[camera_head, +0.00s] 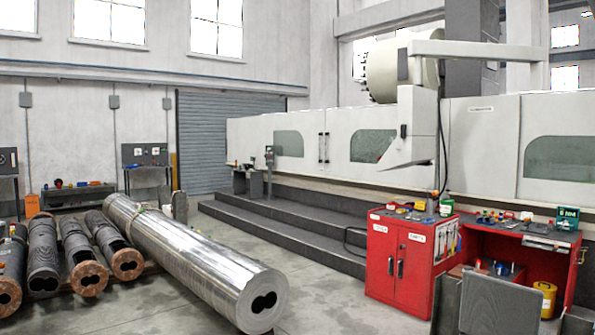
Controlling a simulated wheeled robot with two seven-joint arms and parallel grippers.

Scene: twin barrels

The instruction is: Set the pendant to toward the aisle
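The pendant (418,112) is a pale grey box hanging from an overhead swing arm (480,50), in front of the long white machine (470,140) right of centre. A slanted wedge-shaped panel juts from its lower part toward the left. A dark cable hangs down beside it. The pendant's screen face cannot be made out from here. Neither of my grippers is in view.
Grey steps (290,215) run along the machine. A red cabinet (398,262) and a red workbench (525,235) stand below the pendant at the right. A long shiny twin-bore barrel (195,255) and several darker cylinders lie at left. Concrete floor is clear between barrel and steps.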

